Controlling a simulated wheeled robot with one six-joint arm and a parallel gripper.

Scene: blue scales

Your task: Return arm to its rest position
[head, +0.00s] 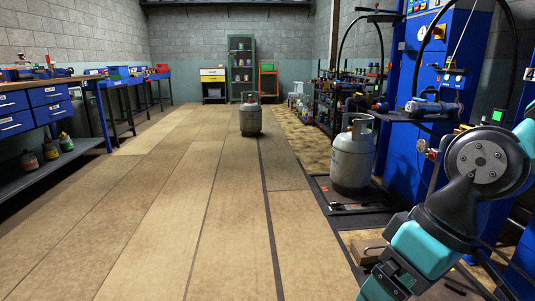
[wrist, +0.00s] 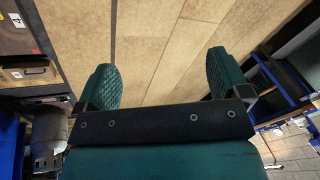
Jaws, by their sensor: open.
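My arm (head: 425,245) is at the lower right of the head view, bent, with a round grey joint upright beside the blue cabinet. My gripper (wrist: 162,75) shows in the wrist view with its two green ribbed fingers wide apart. Nothing is between the fingers; only the plank floor shows behind them. I cannot make out the fingers in the head view.
A grey gas cylinder (head: 352,160) stands on a dark low platform (head: 345,208) left of my arm. Another cylinder (head: 250,120) stands on the floor farther back. A blue cabinet (head: 425,110) rises close behind my arm. The floor (head: 170,220) at centre left is clear.

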